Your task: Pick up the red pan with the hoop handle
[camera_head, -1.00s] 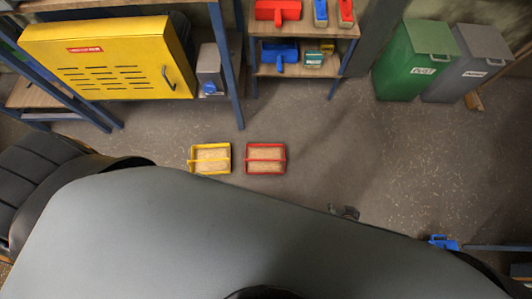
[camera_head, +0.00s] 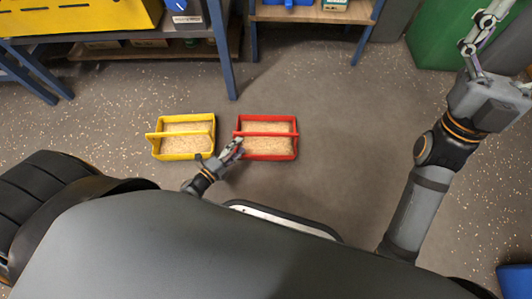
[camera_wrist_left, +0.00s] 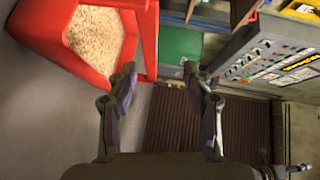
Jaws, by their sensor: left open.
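The red pan (camera_head: 268,156) sits on the floor in the head view, filled with pale grain, its hoop handle (camera_head: 266,133) crossing over the top. My left gripper (camera_head: 234,148) is at the pan's left edge, by one end of the handle. In the left wrist view the red pan (camera_wrist_left: 50,45) fills the upper left. A red bar (camera_wrist_left: 149,40) runs down toward the space between the open fingers (camera_wrist_left: 158,68), nearer the left finger; I cannot tell whether it touches. My right gripper (camera_head: 482,32) is raised at the upper right, away from the pan; its jaw opening is unclear.
A similar yellow pan (camera_head: 185,154) with grain stands just left of the red one. Blue-legged shelving (camera_head: 222,60) and a yellow cabinet (camera_head: 75,14) are behind. A green bin (camera_head: 430,40) stands back right. The floor right of the red pan is clear.

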